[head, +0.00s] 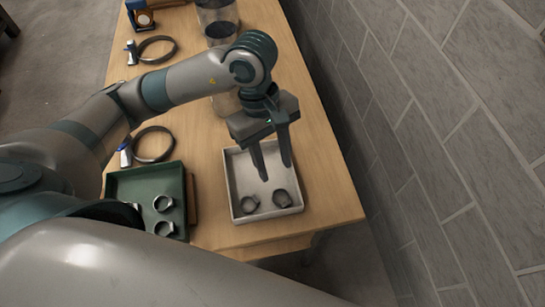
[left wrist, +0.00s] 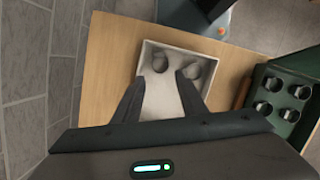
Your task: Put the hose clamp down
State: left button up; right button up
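Two small metal hose clamps, one at left (head: 250,204) and one at right (head: 282,198), lie apart in the near part of the white tray (head: 238,172). They also show in the left wrist view, one at left (left wrist: 160,63) and one at right (left wrist: 193,68), inside the white tray (left wrist: 158,105). My left gripper (head: 276,173) is above the white tray with its fingers pointing down. Its fingers (left wrist: 160,78) are apart with nothing between them. My right gripper is not in view.
A green tray (head: 118,184) with small clamps stands left of the white tray; the left wrist view shows several clamps in it. Two large ring clamps, near (head: 153,159) and far (head: 158,62), lie on the wooden table (head: 325,180). A clear cylinder (head: 215,14) stands farther back. A brick wall (head: 450,130) is at right.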

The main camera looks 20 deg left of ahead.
pick_arm(q)
jog(key=shift+v, duration=0.95)
